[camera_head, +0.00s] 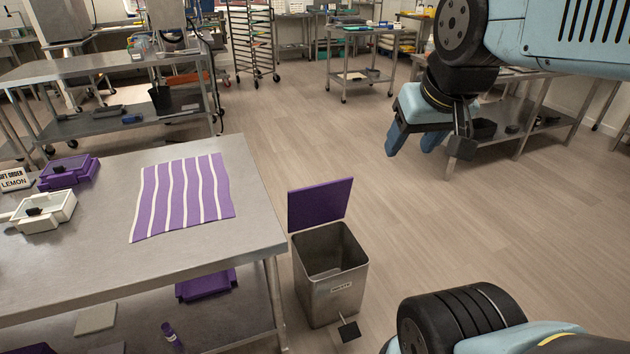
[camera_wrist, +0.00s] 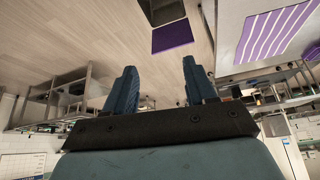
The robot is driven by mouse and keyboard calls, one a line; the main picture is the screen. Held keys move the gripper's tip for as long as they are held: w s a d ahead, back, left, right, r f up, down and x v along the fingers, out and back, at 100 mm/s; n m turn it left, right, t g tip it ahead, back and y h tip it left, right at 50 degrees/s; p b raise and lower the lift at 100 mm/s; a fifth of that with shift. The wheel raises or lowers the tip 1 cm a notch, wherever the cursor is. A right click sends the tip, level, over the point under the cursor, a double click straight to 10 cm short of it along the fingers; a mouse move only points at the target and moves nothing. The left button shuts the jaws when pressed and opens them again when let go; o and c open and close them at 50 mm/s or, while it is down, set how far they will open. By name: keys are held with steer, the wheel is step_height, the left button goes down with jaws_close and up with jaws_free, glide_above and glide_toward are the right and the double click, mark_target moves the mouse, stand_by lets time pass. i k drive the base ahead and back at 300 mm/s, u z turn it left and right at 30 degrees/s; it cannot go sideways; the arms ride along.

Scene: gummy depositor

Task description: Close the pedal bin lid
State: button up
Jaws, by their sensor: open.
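The pedal bin (camera_head: 330,285) is a square grey metal box with a pale label on its front. It stands on the floor beside the right end of the near table. Its purple lid (camera_head: 320,203) is open and stands upright at the back rim. The black pedal (camera_head: 348,330) sticks out low at the front. My gripper (camera_head: 408,145) is up and to the right of the bin, apart from it, open and empty. In the wrist view my open fingers (camera_wrist: 158,85) show, with the purple lid (camera_wrist: 172,37) beyond them and the bin (camera_wrist: 160,10) at the top edge.
A steel table (camera_head: 100,270) on the left bears a purple-and-white striped mat (camera_head: 181,197) and small purple and white boxes. Another steel table (camera_head: 510,125) stands behind my gripper. The floor right of the bin is clear.

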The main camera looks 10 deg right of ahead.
mark_target(325, 203)
steer(key=u, duration=0.55)
steer(key=i, duration=0.15)
steer(key=z, duration=2.9)
steer(key=i, duration=0.5)
steer(key=u, duration=3.5)
steer(key=k, duration=0.1)
steer(key=z, duration=0.75)
steer(key=i, duration=0.45)
steer(key=u, duration=0.05)
